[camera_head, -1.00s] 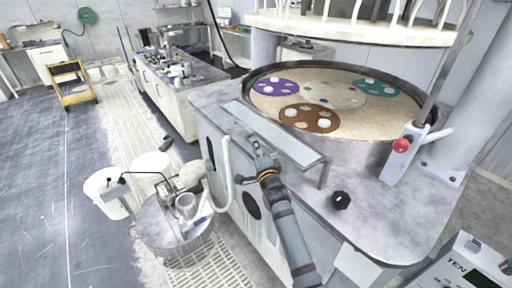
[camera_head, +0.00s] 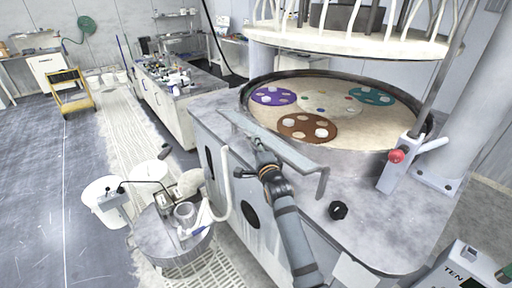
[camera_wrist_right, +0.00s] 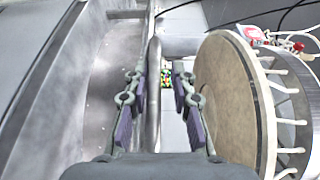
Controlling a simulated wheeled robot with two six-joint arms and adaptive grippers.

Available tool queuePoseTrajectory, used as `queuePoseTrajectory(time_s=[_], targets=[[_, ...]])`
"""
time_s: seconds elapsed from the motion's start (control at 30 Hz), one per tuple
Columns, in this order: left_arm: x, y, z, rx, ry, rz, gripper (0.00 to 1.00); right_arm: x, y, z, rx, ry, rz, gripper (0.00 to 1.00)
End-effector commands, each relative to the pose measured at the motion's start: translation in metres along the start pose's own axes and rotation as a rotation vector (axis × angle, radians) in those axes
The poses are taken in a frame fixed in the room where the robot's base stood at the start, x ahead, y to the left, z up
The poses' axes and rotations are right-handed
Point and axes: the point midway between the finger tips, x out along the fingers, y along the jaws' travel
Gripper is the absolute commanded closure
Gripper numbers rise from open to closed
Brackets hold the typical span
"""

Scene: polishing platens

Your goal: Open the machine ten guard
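The guard of machine ten is a long grey metal strip (camera_head: 292,152) along the front of the round polishing platen (camera_head: 345,120). It is tilted up and seen nearly edge-on in the head view, with a bent bracket at its right end. My right gripper (camera_head: 262,150) is at the guard's middle. In the right wrist view the guard (camera_wrist_right: 153,85) runs as a narrow bar between the fingers of my right gripper (camera_wrist_right: 160,90). The fingers stand apart, with a visible gap on the bar's right. My left gripper is out of view.
A console marked TEN (camera_head: 465,270) stands at the lower right. A red-knobbed lever post (camera_head: 397,160) and a black knob (camera_head: 338,210) are on the machine top. An upper plate (camera_head: 340,42) hangs above the platen. A round drum table (camera_head: 172,240) stands at the machine's left.

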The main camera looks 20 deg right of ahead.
Motion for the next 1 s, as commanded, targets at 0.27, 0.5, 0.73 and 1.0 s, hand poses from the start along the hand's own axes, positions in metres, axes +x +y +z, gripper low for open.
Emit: queuePoseTrajectory(time_s=[0.27,0.5,0.73,1.0], targets=[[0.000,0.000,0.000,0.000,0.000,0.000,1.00,0.000,-0.001,0.000,0.000,0.000,-0.002,0.64],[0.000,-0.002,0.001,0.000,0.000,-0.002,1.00,-0.022,0.000,0.000,0.002,0.000,-0.001,0.64],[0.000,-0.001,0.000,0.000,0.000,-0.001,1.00,-0.064,0.001,0.000,0.003,0.000,0.000,0.64],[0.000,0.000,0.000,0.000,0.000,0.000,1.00,-0.075,-0.001,0.000,-0.001,0.000,-0.002,0.64]])
